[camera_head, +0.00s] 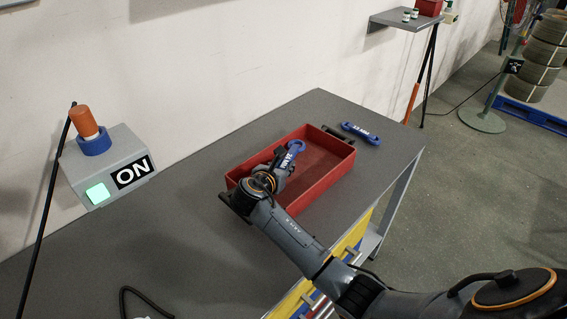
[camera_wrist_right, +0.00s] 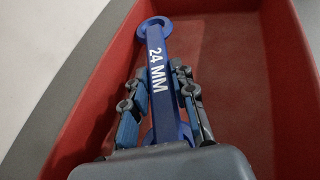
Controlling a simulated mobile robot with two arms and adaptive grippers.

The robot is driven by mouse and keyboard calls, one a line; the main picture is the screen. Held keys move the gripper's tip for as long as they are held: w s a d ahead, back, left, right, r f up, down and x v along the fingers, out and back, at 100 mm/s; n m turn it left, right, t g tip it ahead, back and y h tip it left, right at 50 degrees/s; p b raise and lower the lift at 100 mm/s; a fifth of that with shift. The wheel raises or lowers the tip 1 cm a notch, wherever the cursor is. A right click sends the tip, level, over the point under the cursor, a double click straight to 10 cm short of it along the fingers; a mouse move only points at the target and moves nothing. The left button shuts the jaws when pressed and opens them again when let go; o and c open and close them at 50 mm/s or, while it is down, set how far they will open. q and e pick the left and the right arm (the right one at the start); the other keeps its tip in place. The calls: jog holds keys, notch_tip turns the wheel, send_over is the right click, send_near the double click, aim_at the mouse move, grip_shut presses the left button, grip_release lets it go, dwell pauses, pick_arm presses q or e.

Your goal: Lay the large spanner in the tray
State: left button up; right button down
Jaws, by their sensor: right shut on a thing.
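The large spanner (camera_head: 296,146) is blue with white "24 MM" lettering. It also shows in the right wrist view (camera_wrist_right: 157,62), lengthwise between the fingers, its ring end pointing away from the gripper. The red tray (camera_head: 327,181) sits on the grey table; its floor and walls fill much of the right wrist view (camera_wrist_right: 284,70). My right gripper (camera_head: 281,163) is shut on the spanner, over the left part of the tray. I cannot tell whether the spanner touches the tray floor. Its near end is hidden by the gripper. My left gripper is not in view.
A smaller blue spanner (camera_head: 361,133) lies on the table (camera_head: 237,144) just beyond the tray's right end. A grey box with an "ON" sign, green button and orange lamp (camera_head: 110,165) stands at the left by the wall. The table between box and tray is clear.

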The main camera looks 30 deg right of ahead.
jog(key=c, duration=1.1)
grip_release()
jog(key=shift+r, duration=0.3)
jog(key=v, duration=1.2)
jog(key=shift+r, duration=0.3)
